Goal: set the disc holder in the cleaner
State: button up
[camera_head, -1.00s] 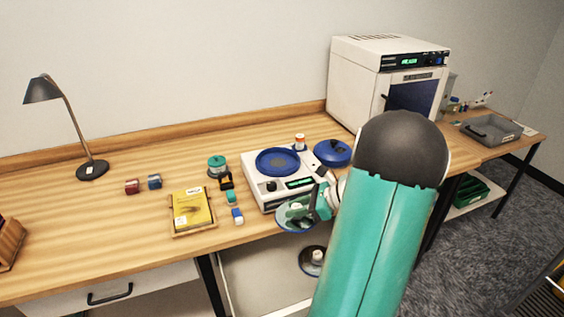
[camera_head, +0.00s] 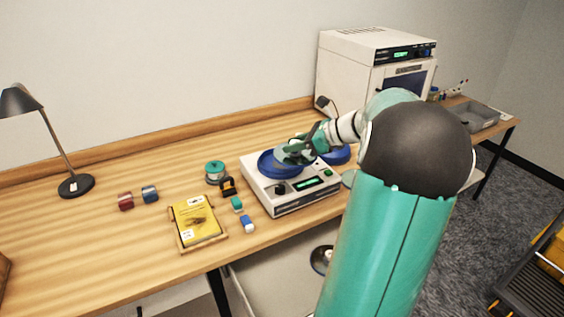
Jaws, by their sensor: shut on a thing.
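The cleaner (camera_head: 295,204) is a white box on the wooden bench, with a round blue basin (camera_head: 268,170) in its top and a green-lit display on its front. My gripper (camera_head: 296,149) is over the back right part of the basin and is shut on the disc holder (camera_head: 281,158), a pale greenish disc. The disc overlaps the basin's opening in the picture. I cannot tell whether it touches the basin or hangs just above it. My arm and gripper hide part of the disc and the basin's right side.
A blue lid (camera_head: 339,156) lies behind the cleaner, partly covered by my arm. A yellow booklet in a wooden tray (camera_head: 197,222), a green spool (camera_head: 215,171) and small blocks stand to the left. A large white machine (camera_head: 360,70) stands behind.

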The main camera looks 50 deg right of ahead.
jog(key=w+d+f, duration=0.2)
jog(key=w+f, duration=0.1)
jog(key=w+d+f, duration=0.2)
jog(key=w, duration=0.2)
jog(key=w+d+f, duration=0.2)
jog(key=w+f, duration=0.1)
jog(key=w, duration=0.1)
jog(key=shift+w+d+f, duration=0.1)
jog(key=shift+w+f, duration=0.1)
jog(key=shift+f, duration=0.15)
jog(key=shift+w+d+f, duration=0.2)
jog(key=shift+w+f, duration=0.1)
jog(key=shift+f, duration=0.1)
jog(key=shift+w+d+f, duration=0.1)
jog(key=shift+w+f, duration=0.05)
jog(key=shift+f, duration=1.55)
jog(key=shift+f, duration=0.1)
jog(key=shift+f, duration=0.1)
jog(key=o, duration=1)
